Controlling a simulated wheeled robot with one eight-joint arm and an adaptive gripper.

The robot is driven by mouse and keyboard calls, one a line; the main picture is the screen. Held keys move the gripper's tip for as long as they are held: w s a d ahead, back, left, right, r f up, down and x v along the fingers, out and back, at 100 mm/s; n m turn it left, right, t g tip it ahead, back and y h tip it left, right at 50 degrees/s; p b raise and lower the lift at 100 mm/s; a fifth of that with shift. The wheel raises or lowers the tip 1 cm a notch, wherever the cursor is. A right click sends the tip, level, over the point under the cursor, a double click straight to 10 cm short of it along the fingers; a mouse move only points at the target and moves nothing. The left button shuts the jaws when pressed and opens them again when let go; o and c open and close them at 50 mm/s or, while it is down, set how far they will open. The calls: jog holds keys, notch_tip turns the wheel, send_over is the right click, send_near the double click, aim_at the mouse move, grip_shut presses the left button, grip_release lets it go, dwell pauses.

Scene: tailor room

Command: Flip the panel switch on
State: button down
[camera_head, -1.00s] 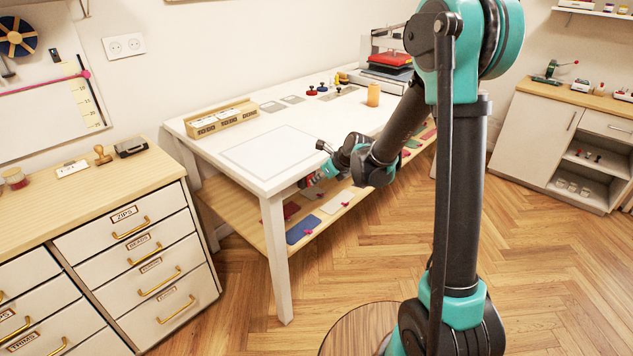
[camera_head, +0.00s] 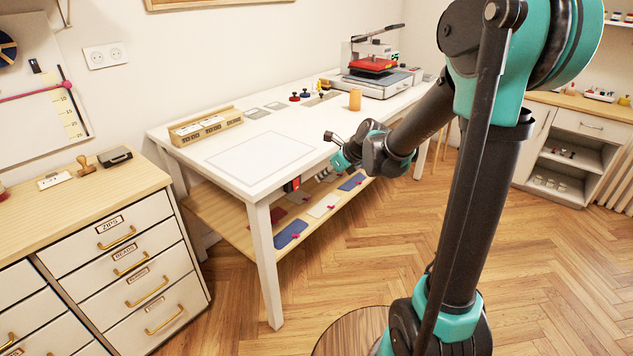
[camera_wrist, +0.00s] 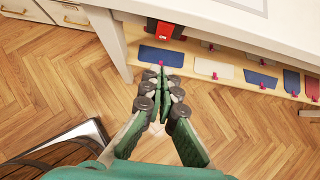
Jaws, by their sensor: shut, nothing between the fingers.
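A small red and black box, likely the panel switch (camera_head: 291,184), sits under the front edge of the white table, near its front leg. In the wrist view the same box (camera_wrist: 164,34) shows a red face with small white marking; the lever's position is too small to tell. My gripper (camera_wrist: 163,82) is shut and empty, its fingertips close together, below the box in the wrist picture and apart from it. In the head view my gripper (camera_head: 324,174) is right of the box beside the table's front edge, partly hidden by my wrist.
The white table (camera_head: 226,180) has a wooden lower shelf (camera_head: 225,222) with coloured pieces close by. Its front leg (camera_head: 266,265) stands just left of the box. A drawer cabinet (camera_head: 110,200) stands at the left. The wooden floor (camera_head: 370,240) in front is clear.

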aim_at(296, 184)
jog(key=shift+v, duration=0.9)
jog(key=shift+s+d+f, duration=0.1)
jog(key=shift+d+f, duration=0.05)
jog(key=shift+f, duration=0.5)
jog(key=shift+f, duration=0.1)
jog(key=w+a+r+x, duration=0.1)
jog(key=x, duration=1.2)
jog(key=shift+a+r, duration=0.25)
jog(key=shift+r, duration=0.1)
